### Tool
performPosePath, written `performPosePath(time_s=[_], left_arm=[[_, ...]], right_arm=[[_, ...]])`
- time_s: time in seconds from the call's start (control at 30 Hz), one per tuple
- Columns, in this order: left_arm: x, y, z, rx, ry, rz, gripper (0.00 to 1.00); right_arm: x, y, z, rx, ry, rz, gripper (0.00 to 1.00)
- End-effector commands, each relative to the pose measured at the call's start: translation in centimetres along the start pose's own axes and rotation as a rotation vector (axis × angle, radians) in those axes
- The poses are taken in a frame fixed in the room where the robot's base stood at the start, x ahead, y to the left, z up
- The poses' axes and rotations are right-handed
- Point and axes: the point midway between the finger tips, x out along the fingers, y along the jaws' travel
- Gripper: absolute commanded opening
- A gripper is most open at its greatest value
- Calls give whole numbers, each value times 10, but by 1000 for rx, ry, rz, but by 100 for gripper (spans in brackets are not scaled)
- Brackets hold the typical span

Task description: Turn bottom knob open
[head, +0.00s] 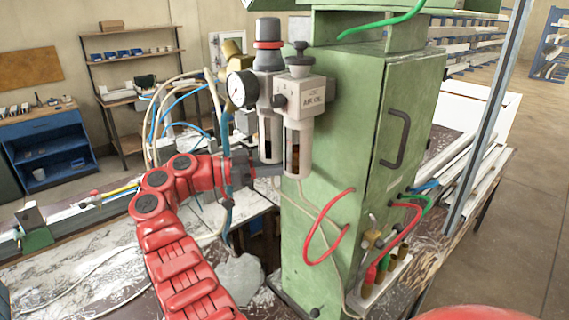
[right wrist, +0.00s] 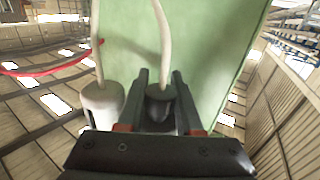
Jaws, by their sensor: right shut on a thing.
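A filter-regulator unit with a gauge (head: 242,88) is mounted on the green cabinet (head: 335,150). It has two clear-windowed bowls, a left bowl (head: 266,128) and a right bowl (head: 298,150). My right gripper (head: 264,170) reaches in from the left to the lower end of the left bowl. In the right wrist view its two fingers (right wrist: 160,98) are shut on the dark bottom knob (right wrist: 158,112), one on each side. A pale hose (right wrist: 166,45) runs from this knob. The knob is hidden in the head view. My left gripper is not in view.
Beside the fingers in the wrist view is a pale bowl end (right wrist: 101,105) with its own hose. A red hose (head: 318,235) loops on the cabinet front. A grey cabinet handle (head: 396,139) is farther right. Blue and pale hoses hang behind my right arm.

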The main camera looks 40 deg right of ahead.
Motion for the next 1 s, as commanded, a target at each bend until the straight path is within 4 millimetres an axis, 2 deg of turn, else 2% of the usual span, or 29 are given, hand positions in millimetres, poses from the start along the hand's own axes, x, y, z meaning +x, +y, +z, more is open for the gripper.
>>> performPosePath(time_s=[0.6, 0.63, 0.77, 0.8, 1.0], left_arm=[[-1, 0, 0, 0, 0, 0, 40], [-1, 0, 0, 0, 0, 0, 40], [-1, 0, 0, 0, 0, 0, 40], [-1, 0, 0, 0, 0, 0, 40], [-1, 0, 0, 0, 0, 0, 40]], right_arm=[[1, 1, 1, -1, -2, 36, 0], [1, 1, 1, -1, -2, 36, 38], [1, 1, 1, -1, -3, 36, 61], [1, 1, 1, -1, -3, 36, 64], [0, 1, 1, -1, -3, 36, 64]])
